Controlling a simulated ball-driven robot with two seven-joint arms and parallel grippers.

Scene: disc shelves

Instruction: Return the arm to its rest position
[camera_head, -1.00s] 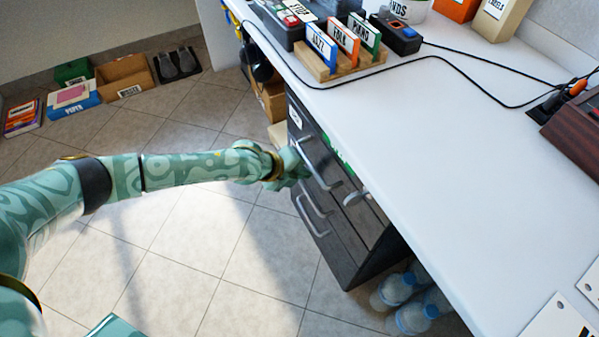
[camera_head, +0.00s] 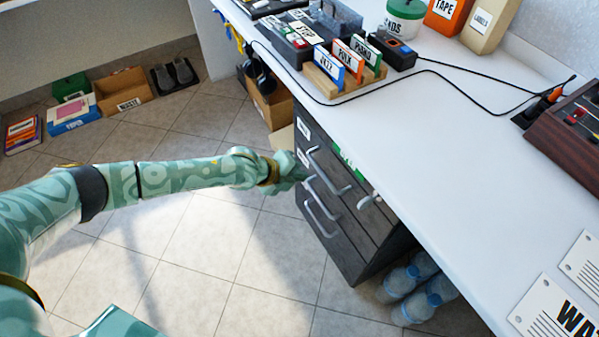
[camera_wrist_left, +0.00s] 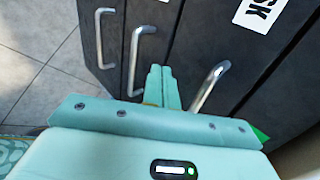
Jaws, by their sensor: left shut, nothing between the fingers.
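My left arm reaches in from the left in the head view. Its gripper (camera_head: 298,172) is at the front of a dark drawer cabinet (camera_head: 352,243) under the white counter. In the left wrist view the two fingers (camera_wrist_left: 161,88) are shut together with nothing between them. They point at the cabinet front, between two silver drawer handles (camera_wrist_left: 138,60) and (camera_wrist_left: 209,86). I cannot tell whether the fingertips touch the front. A third handle (camera_wrist_left: 104,38) is further left. My right gripper is not in view.
The white counter (camera_head: 450,170) overhangs the cabinet. It bears a wooden rack (camera_head: 345,88) of labelled cards and a cable. Water bottles (camera_head: 412,290) stand under it. Boxes (camera_head: 122,92) line the far wall. The tiled floor (camera_head: 240,260) left of the cabinet is clear.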

